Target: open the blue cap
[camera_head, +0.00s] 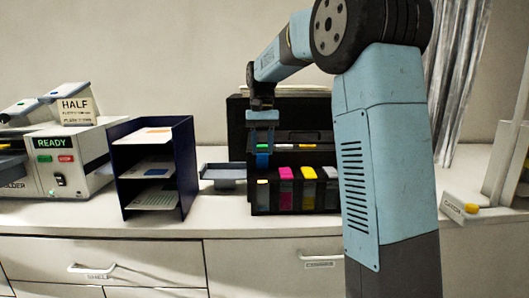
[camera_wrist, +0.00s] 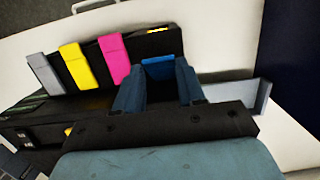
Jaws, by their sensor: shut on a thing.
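The black printer (camera_head: 236,125) stands on the counter with a row of coloured caps on its front. The blue cap (camera_head: 262,161) is at the left end of the row, right under my gripper (camera_head: 262,147). In the wrist view the blue cap (camera_wrist: 158,69) shows between my two fingertips (camera_wrist: 159,76), and my gripper is shut on it. Its lower part is hidden by the fingers. In the head view it sits a little higher than the other caps, with a small pale yellow patch (camera_head: 262,182) below it.
Magenta (camera_head: 285,173), yellow (camera_head: 308,172) and grey (camera_head: 330,172) caps stand close by to the right. A grey tray (camera_head: 225,172) juts out left of the printer, beside a dark blue paper rack (camera_head: 185,170). The counter front (camera_head: 230,223) is clear.

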